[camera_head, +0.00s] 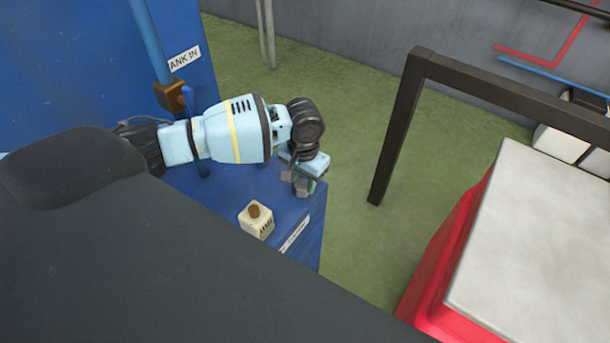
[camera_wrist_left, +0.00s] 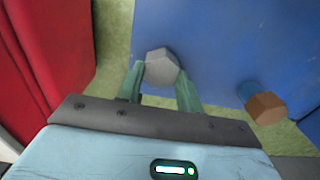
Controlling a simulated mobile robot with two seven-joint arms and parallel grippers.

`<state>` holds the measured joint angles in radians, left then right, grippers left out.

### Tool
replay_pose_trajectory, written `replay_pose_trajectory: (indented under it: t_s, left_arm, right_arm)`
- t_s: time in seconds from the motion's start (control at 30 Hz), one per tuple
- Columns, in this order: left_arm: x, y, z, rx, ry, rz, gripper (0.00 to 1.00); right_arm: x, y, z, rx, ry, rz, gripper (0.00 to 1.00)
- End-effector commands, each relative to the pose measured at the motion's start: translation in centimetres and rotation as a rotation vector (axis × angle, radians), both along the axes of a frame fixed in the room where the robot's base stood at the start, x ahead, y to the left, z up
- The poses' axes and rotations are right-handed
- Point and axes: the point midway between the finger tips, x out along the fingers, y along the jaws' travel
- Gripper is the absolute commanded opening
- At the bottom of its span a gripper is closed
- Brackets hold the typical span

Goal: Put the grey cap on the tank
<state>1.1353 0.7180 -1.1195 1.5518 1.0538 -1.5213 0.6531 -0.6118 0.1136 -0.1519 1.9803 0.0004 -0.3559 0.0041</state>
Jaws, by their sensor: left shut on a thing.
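My left gripper (camera_head: 303,185) is over the outer corner of a blue block (camera_head: 225,195). In the left wrist view its two green fingers (camera_wrist_left: 160,88) are shut on the grey hexagonal cap (camera_wrist_left: 162,66), with a blue surface beyond it. In the head view the cap is too small and covered to make out clearly. I cannot tell whether the cap touches the blue surface. My right gripper is not in view.
A cream block with a brown knob (camera_head: 256,220) stands on the blue block. A blue pipe (camera_head: 148,40) with a brown fitting (camera_head: 169,95) rises behind my arm. A dark frame (camera_head: 398,125) and a red unit with a pale top (camera_head: 545,235) stand right, across green floor (camera_head: 345,150).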

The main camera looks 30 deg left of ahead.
Motion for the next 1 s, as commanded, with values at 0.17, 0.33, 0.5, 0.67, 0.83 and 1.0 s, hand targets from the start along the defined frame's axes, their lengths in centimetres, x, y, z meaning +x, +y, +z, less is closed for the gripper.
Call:
replay_pose_trajectory:
  t_s: [0.17, 0.33, 0.5, 0.67, 0.83, 1.0]
  left_arm:
    - [0.2, -0.1, 0.1, -0.001, -0.008, 0.001, 0.08]
    - [0.2, -0.1, 0.1, -0.001, -0.008, 0.001, 0.08]
    - [0.2, -0.1, -0.1, -0.001, -0.009, 0.001, 0.45]
    - [0.2, -0.1, -0.1, -0.001, -0.008, 0.001, 0.57]
    - [0.2, -0.1, -0.1, -0.001, -0.008, 0.001, 0.57]
    - [0.3, -0.1, 0.7, -0.002, -0.010, 0.001, 0.57]
  right_arm:
    - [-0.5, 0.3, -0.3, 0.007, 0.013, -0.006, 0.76]
    - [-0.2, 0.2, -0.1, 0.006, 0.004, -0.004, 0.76]
    - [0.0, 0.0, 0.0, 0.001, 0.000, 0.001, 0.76]
    - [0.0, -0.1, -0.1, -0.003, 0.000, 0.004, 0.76]
    - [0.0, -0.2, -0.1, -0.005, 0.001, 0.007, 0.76]
    - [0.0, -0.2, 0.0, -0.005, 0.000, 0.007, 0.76]
